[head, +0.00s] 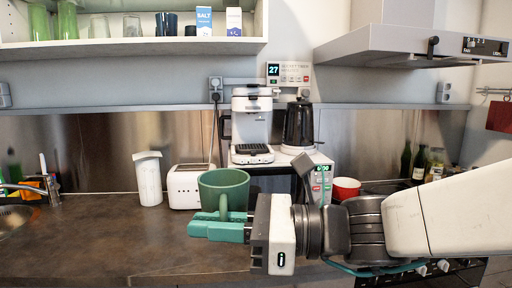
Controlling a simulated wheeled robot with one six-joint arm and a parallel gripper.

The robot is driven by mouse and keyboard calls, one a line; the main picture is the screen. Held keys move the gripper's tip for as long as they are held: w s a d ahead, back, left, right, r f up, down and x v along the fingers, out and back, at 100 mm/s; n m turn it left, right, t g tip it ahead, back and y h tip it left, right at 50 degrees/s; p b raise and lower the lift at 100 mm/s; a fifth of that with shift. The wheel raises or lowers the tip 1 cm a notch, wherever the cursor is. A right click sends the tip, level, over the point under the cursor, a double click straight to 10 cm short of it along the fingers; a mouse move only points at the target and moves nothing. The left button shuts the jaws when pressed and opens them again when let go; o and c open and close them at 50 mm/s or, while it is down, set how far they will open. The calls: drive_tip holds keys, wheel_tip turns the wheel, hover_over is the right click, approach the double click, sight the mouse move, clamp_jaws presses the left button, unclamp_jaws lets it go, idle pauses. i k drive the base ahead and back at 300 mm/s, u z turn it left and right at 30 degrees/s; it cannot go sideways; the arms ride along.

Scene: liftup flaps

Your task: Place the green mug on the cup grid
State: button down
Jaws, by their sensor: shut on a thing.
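The green mug (224,187) is upright, held above the dark counter in the middle of the head view. My gripper (219,226), with teal fingers, is shut on the mug's handle, on the side facing me. A white coffee machine (252,105) stands behind the mug, slightly to the right. A dark slotted cup grid (252,149) is on its base, in front of its body. The grid looks empty. The mug is apart from the machine, nearer to me and lower in the picture.
A white toaster (187,187) and a white pitcher (148,179) stand left of the mug. A black kettle (299,126) is right of the machine. A red bowl (346,188) sits behind my arm. An open shelf (130,48) overhangs at upper left. The counter (100,245) is clear at front left.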

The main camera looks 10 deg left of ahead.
sight(252, 146)
drive_tip(key=i, duration=1.45)
drive_tip(key=u, duration=0.05)
